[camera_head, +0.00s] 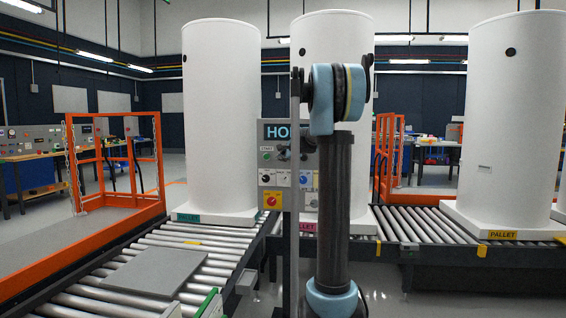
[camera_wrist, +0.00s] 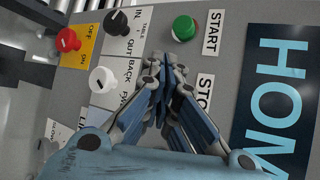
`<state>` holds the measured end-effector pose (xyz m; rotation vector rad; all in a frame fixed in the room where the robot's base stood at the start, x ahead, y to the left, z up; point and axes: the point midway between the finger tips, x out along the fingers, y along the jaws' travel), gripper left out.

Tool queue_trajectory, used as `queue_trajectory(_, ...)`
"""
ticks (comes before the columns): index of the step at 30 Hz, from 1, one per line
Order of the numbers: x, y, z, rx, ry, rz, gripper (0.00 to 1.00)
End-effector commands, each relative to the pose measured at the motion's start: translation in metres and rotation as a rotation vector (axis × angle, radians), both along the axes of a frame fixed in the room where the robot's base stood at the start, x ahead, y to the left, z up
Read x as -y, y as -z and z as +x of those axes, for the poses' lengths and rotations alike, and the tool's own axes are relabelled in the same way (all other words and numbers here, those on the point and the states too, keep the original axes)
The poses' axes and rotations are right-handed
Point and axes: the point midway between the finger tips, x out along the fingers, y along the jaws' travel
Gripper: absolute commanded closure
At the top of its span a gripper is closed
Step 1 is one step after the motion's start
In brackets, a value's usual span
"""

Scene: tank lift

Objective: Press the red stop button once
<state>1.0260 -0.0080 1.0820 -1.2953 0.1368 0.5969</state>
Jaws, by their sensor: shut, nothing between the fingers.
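The grey control panel (camera_head: 291,180) stands upright in the middle of the head view, partly behind my arm. A green button (camera_wrist: 184,28) sits beside the START label. The STOP label (camera_wrist: 205,92) lies just right of my gripper (camera_wrist: 163,72). The red stop button itself does not show; my fingers cover the area beside its label. My gripper is shut and empty in front of the panel. Whether it touches the panel, I cannot tell.
A red rotary knob (camera_wrist: 68,40) on a yellow plate, a black knob (camera_wrist: 117,17) and a white knob (camera_wrist: 102,80) are close by. A display (camera_wrist: 285,75) lies right of the labels. Roller conveyors (camera_head: 190,260) with tall white tanks (camera_head: 221,115) flank the panel.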

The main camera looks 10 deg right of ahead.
Motion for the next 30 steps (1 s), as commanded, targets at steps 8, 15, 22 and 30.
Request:
queue_trajectory(8,0.0,0.0,0.0,0.0,0.0,0.0,1.0)
queue_trajectory(15,0.0014,-0.0006,0.0031,0.0,0.0,0.0,1.0)
queue_trajectory(22,0.003,-0.0016,0.007,0.0,0.0,0.0,1.0)
queue_trajectory(30,0.0028,-0.0016,0.007,0.0,0.0,0.0,1.0)
